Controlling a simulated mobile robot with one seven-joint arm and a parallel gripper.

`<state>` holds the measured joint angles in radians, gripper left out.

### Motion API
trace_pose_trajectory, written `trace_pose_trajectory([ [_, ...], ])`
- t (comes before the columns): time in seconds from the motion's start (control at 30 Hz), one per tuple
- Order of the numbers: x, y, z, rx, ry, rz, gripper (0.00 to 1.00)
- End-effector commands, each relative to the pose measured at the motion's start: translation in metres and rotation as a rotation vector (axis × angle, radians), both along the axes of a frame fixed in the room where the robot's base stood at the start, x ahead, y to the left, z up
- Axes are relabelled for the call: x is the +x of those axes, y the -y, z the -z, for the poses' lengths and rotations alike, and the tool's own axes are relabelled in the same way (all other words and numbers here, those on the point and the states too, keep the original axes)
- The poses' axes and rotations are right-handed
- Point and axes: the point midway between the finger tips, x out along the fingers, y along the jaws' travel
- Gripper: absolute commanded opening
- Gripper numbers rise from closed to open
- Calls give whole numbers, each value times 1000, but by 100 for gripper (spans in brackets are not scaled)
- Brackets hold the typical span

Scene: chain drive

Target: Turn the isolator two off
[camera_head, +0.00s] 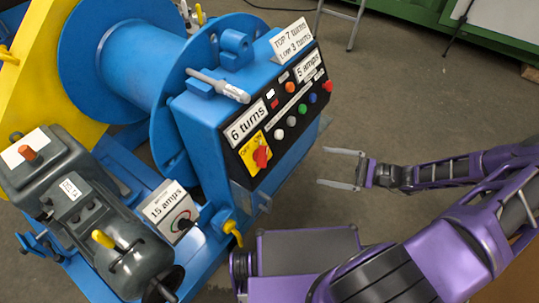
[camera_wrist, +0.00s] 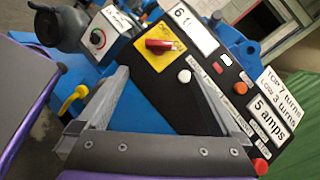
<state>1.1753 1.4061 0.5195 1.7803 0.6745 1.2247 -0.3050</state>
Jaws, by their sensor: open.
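A red rotary switch (camera_head: 262,156) sits on a yellow plate at the lower left end of the black control panel. In the wrist view the red switch (camera_wrist: 159,45) lies ahead of my fingers, its handle roughly level across the picture. No label I can read names it isolator two. My gripper (camera_head: 323,166) is open and empty, to the right of the panel and apart from it. In the wrist view the fingers (camera_wrist: 162,75) are spread, with the blue housing front between them.
The panel also carries several coloured buttons, including a green one (camera_head: 302,109), and white signs such as "6 turns" (camera_head: 246,121). A box marked "15 amps" (camera_head: 168,203) has a black knob. A yellow lever (camera_head: 233,232) juts out below. The floor around my gripper is clear.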

Motion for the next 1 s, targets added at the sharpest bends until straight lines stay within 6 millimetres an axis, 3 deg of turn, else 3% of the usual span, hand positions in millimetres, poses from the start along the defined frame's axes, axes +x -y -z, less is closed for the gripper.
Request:
trace_pose_trajectory([
  [0.17, 5, -25, 0, 2, -1, -6, 100],
  [0.7, 32, -136, 1, -2, -2, -7, 100],
  [1.0, 39, -164, 1, -3, -3, -5, 100],
])
